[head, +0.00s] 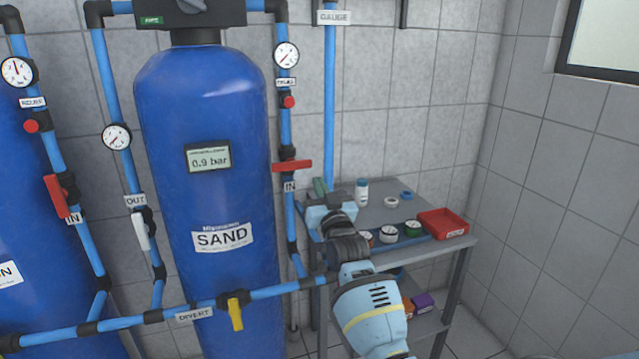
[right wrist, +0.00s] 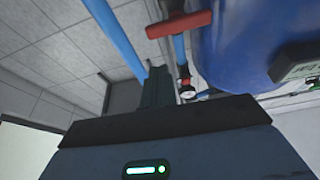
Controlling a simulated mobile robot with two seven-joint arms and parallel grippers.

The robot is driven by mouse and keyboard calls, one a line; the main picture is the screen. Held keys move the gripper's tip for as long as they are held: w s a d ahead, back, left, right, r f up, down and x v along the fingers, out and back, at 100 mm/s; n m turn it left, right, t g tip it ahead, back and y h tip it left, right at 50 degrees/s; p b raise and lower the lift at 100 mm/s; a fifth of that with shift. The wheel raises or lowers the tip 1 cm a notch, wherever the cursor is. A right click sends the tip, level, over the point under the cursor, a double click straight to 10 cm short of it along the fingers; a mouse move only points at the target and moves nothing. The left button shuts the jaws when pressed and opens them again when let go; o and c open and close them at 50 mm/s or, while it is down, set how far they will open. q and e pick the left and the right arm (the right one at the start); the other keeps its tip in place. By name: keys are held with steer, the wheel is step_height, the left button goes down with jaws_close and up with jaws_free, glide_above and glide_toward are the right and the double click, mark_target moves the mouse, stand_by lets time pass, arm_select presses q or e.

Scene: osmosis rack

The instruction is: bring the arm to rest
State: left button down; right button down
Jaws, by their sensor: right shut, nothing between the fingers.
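My right arm comes in from the bottom right of the head view. Its gripper (head: 320,187) is over the left part of the grey side table (head: 462,240), close to the blue pipe. The fingers are shut with nothing between them. In the right wrist view the shut dark green fingers (right wrist: 155,88) point up, just below and left of a red valve handle (right wrist: 180,23). They look apart from the handle. My left gripper is not in view.
The red valve handle (head: 292,166) marked IN sits left of the gripper, beside the blue SAND tank (head: 208,110). The table holds a white bottle (head: 361,191), several small round items and a red tray (head: 443,223). A tiled wall (head: 560,150) stands right.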

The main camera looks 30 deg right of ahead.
steer(key=shift+f, duration=0.1)
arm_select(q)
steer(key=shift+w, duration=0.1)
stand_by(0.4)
